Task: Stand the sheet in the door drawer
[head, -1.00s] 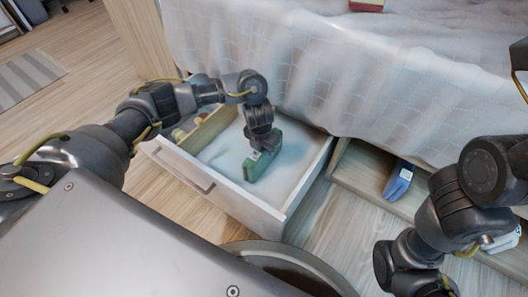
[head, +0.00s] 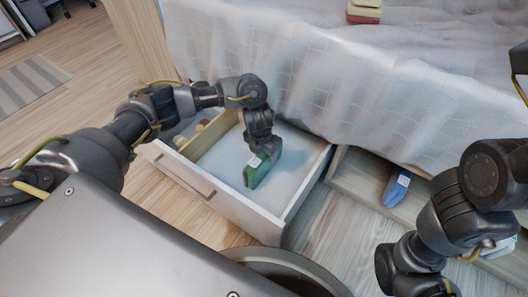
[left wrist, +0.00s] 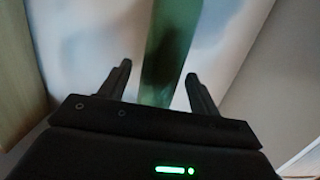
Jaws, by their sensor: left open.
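The green folded sheet (head: 262,170) stands on edge in the open drawer (head: 285,209) with the white front, in the wider compartment to the right of the wooden divider. My left gripper (head: 264,154) is over the sheet, pointing down. In the left wrist view the sheet (left wrist: 165,60) shows as a green strip between the two fingers of the left gripper (left wrist: 160,82). The fingers are spread, with a visible gap on each side of the sheet. The sheet's lower edge is hard to make out. My right arm is at the lower right, but its fingers do not show.
The wooden divider (head: 210,136) bounds a narrow left compartment with small items. A second wooden drawer (head: 358,178) holds a blue folded piece (head: 396,188). The bed (head: 340,70) overhangs behind, with a red and yellow stack (head: 364,12) on it.

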